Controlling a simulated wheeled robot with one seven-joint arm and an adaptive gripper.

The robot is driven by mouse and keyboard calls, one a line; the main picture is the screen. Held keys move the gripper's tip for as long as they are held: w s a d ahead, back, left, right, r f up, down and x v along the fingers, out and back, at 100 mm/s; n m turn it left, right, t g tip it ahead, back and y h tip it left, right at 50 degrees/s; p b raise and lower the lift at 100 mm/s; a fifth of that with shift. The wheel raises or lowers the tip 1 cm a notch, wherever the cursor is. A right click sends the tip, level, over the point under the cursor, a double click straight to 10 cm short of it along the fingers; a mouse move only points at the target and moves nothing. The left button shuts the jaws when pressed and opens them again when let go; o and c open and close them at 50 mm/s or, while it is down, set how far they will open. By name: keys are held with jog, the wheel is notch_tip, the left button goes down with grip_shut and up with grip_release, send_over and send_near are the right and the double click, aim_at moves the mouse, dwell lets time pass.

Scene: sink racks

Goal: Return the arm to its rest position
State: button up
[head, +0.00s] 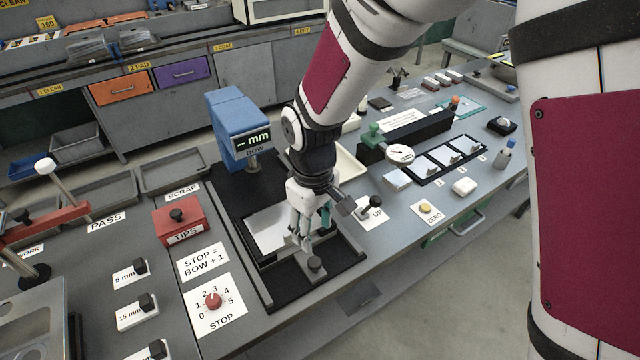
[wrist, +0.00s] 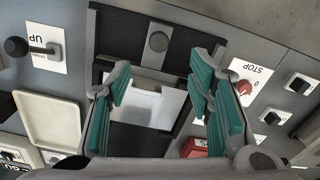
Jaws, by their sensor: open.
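My gripper (head: 312,222) hangs from my arm over the black fixture beside the blue gauge. In the wrist view my gripper (wrist: 158,95) shows its two teal-padded fingers spread apart with nothing between them. Below and beyond the fingers lies a pale plate (wrist: 150,103) in the black frame (wrist: 118,30). In the head view the plate (head: 267,229) is partly hidden by the gripper. My arm reaches down from the top of the head view. I cannot tell how far the fingertips are above the fixture.
The blue gauge (head: 232,125) reading "-- mm" stands behind the fixture. A black lever knob (head: 375,202) by the UP label is close on the gripper's right. The red TIPS box (head: 180,222) and red STOP dial (head: 213,300) are left. A cream tray (wrist: 48,118) is nearby.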

jog(key=s+d+r+m+t, duration=0.25)
jog(key=d+r+m, duration=0.25)
jog(key=d+r, duration=1)
jog(key=s+d+r+m+t+b, duration=0.1)
jog(key=s+d+r+m+t, duration=0.2)
jog(key=s+d+r+m, duration=0.2)
jog(key=s+d+r, duration=0.3)
jog(key=s, duration=0.2)
jog(key=shift+d+r, duration=0.15)
jog(key=shift+d, duration=0.2)
